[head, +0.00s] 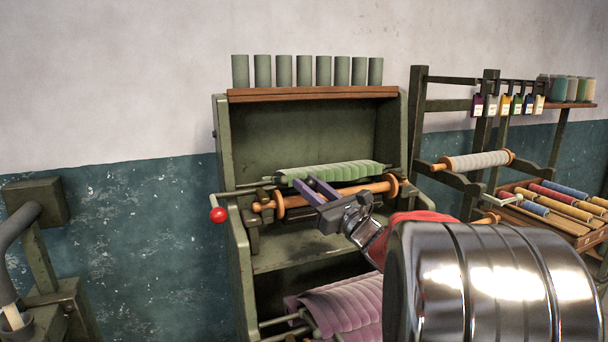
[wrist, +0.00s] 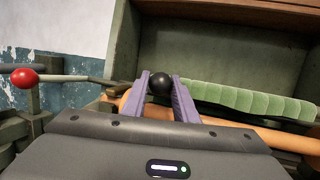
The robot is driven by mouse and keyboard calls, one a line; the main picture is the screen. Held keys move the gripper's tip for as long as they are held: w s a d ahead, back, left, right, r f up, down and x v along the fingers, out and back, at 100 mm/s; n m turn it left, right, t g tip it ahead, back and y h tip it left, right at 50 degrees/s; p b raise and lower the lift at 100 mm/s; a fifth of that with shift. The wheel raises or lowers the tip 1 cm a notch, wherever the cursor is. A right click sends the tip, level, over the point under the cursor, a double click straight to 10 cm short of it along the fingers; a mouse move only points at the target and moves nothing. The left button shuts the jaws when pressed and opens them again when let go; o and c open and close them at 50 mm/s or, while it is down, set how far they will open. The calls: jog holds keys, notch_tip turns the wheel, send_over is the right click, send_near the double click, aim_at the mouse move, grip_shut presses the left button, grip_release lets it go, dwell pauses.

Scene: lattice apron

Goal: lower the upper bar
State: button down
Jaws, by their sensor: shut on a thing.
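My gripper (head: 306,182) reaches into the green wooden frame from the right, its purple fingers at the rollers. In the wrist view its fingers (wrist: 160,84) are shut on a black ball knob (wrist: 159,82). A green fluted roll (head: 335,171) lies across the frame, and it also shows in the wrist view (wrist: 240,99). An orange wooden roller (head: 372,188) lies just in front of and below it, partly hidden by my gripper. I cannot tell which part is the upper bar, nor what the knob is fixed to.
A lever with a red ball (head: 218,215) sticks out at the frame's left side, left of my fingers in the wrist view (wrist: 25,78). A pink fluted roll (head: 340,305) lies lower down. Several green cylinders (head: 324,70) stand on the top shelf. A rack with spools (head: 478,161) stands at right.

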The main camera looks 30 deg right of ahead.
jog(key=shift+s+f, duration=0.2)
jog(key=shift+f, duration=1.05)
jog(key=c, duration=1.4)
grip_release()
jog(key=shift+r, duration=0.1)
jog(key=shift+c, duration=0.2)
jog(key=shift+s, duration=0.1)
jog(key=v, duration=1.3)
jog(key=shift+s+f, duration=0.2)
jog(key=shift+s, duration=0.05)
